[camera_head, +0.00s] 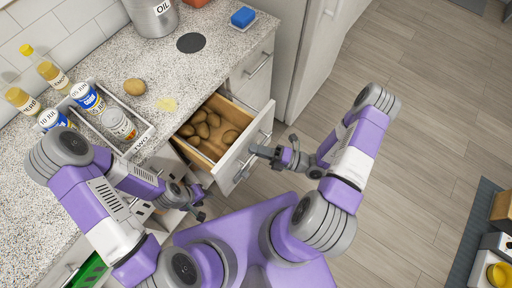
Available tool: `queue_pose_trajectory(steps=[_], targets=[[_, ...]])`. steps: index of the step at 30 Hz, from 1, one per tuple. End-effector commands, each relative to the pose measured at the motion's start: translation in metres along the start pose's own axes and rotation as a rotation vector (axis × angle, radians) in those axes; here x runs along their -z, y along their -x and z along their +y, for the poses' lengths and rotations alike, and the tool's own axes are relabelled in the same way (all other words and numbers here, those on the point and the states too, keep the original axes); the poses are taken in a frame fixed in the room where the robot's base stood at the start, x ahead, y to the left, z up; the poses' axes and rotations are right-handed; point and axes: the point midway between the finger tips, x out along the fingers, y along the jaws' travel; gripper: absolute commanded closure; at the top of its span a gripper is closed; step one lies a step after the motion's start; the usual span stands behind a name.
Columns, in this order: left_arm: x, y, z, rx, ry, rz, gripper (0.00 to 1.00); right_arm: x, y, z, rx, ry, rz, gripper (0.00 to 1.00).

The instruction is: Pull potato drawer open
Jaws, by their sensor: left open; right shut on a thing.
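The potato drawer (243,150) stands pulled out from the counter, with several brown potatoes (203,130) in its wooden inside. Its white front carries a metal bar handle. My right gripper (256,150) is at the drawer front, shut on the handle (243,172); the exact grip is small and partly hidden. My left gripper (199,205) is open and empty, low beside the cabinet, left of and below the drawer front.
A single potato (134,87), a dark round disc (191,42), a blue sponge (243,17) and a pot (152,15) are on the speckled counter (215,70). A rack (145,137) holds cans and jars. Open floor (420,140) lies to the right.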

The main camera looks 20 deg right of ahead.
Motion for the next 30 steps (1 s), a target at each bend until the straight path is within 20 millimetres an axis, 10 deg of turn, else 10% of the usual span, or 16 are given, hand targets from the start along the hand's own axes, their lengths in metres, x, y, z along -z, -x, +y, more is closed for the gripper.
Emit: queue_pose_trajectory(steps=[2,4,14,30], targets=[[0.000,0.000,0.000,0.000,0.000,0.000,0.57,0.000,0.000,0.000,0.000,0.001,-0.001,1.00],[0.000,0.000,0.000,0.000,0.000,0.000,0.57,0.000,0.000,0.000,0.001,0.000,-0.001,0.77],[0.000,0.000,0.000,0.000,0.000,0.000,0.57,-0.001,0.003,0.000,0.002,0.001,-0.002,0.77],[0.000,0.005,0.002,0.000,0.000,0.000,0.57,-0.001,0.074,0.000,0.001,0.000,-0.002,0.77]])
